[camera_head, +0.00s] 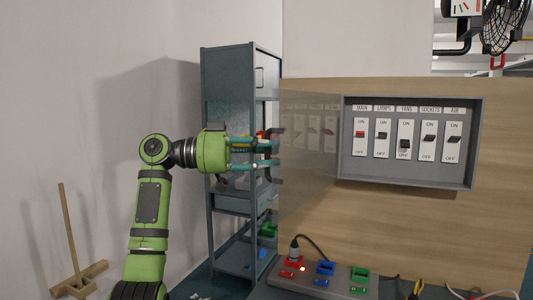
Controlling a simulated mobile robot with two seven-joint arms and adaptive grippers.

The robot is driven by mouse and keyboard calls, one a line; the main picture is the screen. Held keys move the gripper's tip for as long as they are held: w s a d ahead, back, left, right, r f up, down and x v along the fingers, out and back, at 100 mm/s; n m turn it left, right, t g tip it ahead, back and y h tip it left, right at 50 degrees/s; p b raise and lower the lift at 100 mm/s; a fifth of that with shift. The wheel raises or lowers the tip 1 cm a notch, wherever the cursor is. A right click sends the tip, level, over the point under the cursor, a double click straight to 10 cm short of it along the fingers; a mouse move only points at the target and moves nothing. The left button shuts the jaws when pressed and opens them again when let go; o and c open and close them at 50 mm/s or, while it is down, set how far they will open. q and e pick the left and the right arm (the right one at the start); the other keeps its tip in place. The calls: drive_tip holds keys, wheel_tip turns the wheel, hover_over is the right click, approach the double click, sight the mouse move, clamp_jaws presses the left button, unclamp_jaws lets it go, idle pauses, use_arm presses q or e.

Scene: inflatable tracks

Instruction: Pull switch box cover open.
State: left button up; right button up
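The switch box (413,184) is a grey frame on the wooden panel, with a row of white switches labelled main, lamps, fans, sockets and air. Its see-through cover (308,158) stands swung out to the left of the box, with faint images of switches showing in it. The row of switches is uncovered. My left gripper (276,157) is at the cover's far left edge, its fingers spread apart one above the other. I cannot tell whether a finger touches the cover. My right gripper is not in view.
A blue-grey metal shelf (228,75) stands behind my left gripper. A control box (327,280) with red, blue and green parts and a black cable sits below the panel. A wooden stand (75,277) is at lower left. A fan (503,25) hangs at upper right.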

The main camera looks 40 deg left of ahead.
use_arm(q)
drive_tip(key=v, duration=1.2)
drive_tip(key=shift+d, duration=0.1)
